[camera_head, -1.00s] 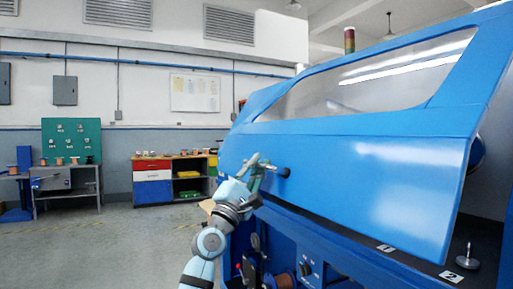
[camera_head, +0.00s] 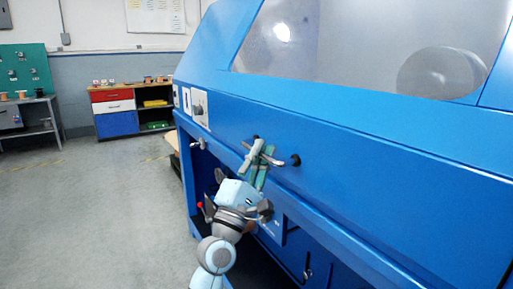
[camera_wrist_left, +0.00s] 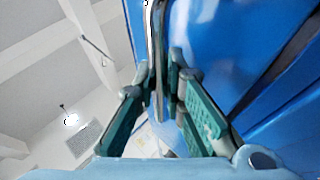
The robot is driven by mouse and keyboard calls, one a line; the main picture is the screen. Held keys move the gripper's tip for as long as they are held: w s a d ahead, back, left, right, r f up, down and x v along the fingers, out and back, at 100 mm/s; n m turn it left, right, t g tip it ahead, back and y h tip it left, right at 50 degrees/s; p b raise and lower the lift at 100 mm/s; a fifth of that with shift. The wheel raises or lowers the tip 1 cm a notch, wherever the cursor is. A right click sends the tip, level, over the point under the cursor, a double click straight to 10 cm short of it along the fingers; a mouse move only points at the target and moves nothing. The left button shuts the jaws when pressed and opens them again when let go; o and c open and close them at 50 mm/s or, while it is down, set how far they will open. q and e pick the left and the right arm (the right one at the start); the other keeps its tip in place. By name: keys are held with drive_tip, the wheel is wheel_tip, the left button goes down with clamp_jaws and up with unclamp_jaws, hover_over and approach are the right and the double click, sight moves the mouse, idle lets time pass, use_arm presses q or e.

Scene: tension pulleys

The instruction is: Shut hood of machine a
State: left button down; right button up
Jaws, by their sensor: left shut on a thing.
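The blue hood (camera_head: 390,150) of the machine, with its clear window (camera_head: 340,45), is lowered over the blue machine body (camera_head: 195,215). The inside shelf with number tags is hidden. I cannot tell whether a thin gap remains along the lower edge. The hood's handle (camera_head: 296,160) shows its dark end mounts on the front face. My left gripper (camera_head: 261,156) is shut on this handle. In the left wrist view, the metal handle bar (camera_wrist_left: 154,45) runs between the green-padded fingers of the left gripper (camera_wrist_left: 162,82). My right gripper is not in view.
A control panel (camera_head: 198,106) sits at the machine's left end. A shelf unit (camera_head: 130,110) with red, white and blue drawers stands by the far wall. A workbench (camera_head: 30,120) is at the far left. The grey floor (camera_head: 90,215) left of the machine is clear.

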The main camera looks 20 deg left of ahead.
use_arm(q)
drive_tip(key=shift+w+d+f, duration=0.15)
drive_tip(key=shift+f, duration=0.1)
drive_tip(key=c, duration=2)
unclamp_jaws()
drive_tip(key=shift+c, duration=0.2)
drive_tip(key=o, duration=0.4)
drive_tip(key=shift+w+d+f, duration=0.1)
drive_tip(key=shift+w+d, duration=0.1)
drive_tip(key=shift+s, duration=0.15)
drive_tip(key=v, duration=0.7)
drive_tip(key=shift+s+f, duration=0.1)
drive_tip(key=shift+a, duration=0.1)
